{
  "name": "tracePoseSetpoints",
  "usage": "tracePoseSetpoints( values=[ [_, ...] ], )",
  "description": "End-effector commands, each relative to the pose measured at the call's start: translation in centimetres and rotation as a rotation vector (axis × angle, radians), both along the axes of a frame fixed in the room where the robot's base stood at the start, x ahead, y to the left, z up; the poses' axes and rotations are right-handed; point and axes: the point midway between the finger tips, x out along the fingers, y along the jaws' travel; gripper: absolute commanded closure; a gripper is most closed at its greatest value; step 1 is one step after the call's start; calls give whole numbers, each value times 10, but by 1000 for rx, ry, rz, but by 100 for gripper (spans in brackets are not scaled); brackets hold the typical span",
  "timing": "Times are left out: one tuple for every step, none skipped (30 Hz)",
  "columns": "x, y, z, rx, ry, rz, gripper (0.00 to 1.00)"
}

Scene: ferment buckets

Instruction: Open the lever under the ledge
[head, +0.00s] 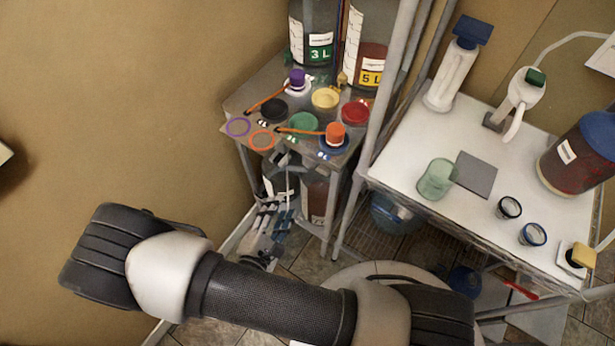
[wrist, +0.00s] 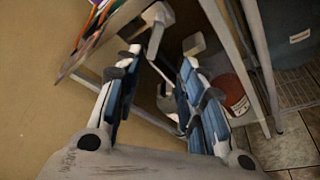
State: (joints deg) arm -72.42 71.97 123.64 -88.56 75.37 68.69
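The ledge (head: 243,103) is the grey top of a small metal stand against the wall, in the upper middle of the head view. Grey tap-like fittings hang below its front edge, and the lever (head: 288,158) seems to be among them. In the wrist view, pale grey lever parts (wrist: 156,32) show just beyond my fingertips, under the ledge's edge. I cannot tell which part is the handle. My gripper (head: 274,214) is below and in front of the ledge. In the wrist view its blue-padded fingers (wrist: 158,72) are spread, with nothing clearly gripped between them.
The ledge carries coloured lids and bottles, including a 3 L bottle (head: 314,35) and a 5 L bottle (head: 370,60). A reddish container (head: 318,200) stands below it. Metal legs and a pole stand close right. A white table (head: 400,172) lies farther right. Left is bare wall.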

Motion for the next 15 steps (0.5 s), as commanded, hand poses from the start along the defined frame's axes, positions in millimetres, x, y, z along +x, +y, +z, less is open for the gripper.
tracePoseSetpoints(
  values=[
    [-2, 7, -2, 18, -13, 30, 63],
    [-1, 10, -3, 28, -19, 41, 63],
    [0, 12, -3, 36, -24, 49, 63],
    [1, 12, -4, 39, -26, 51, 63],
    [3, 11, -4, 42, -26, 51, 63],
    [7, 10, -5, 42, -26, 49, 63],
    [11, 8, -6, 42, -25, 47, 63],
    [15, 6, -8, 42, -25, 47, 63],
    [22, 3, -9, 41, -25, 43, 63],
    [27, 1, -11, 41, -26, 44, 63],
    [33, -1, -12, 41, -26, 42, 63],
    [41, -4, -15, 41, -24, 41, 63],
    [47, -7, -17, 41, -24, 41, 63],
    [53, -9, -18, 41, -24, 41, 63],
    [62, -12, -20, 40, -25, 41, 63]
  ],
)
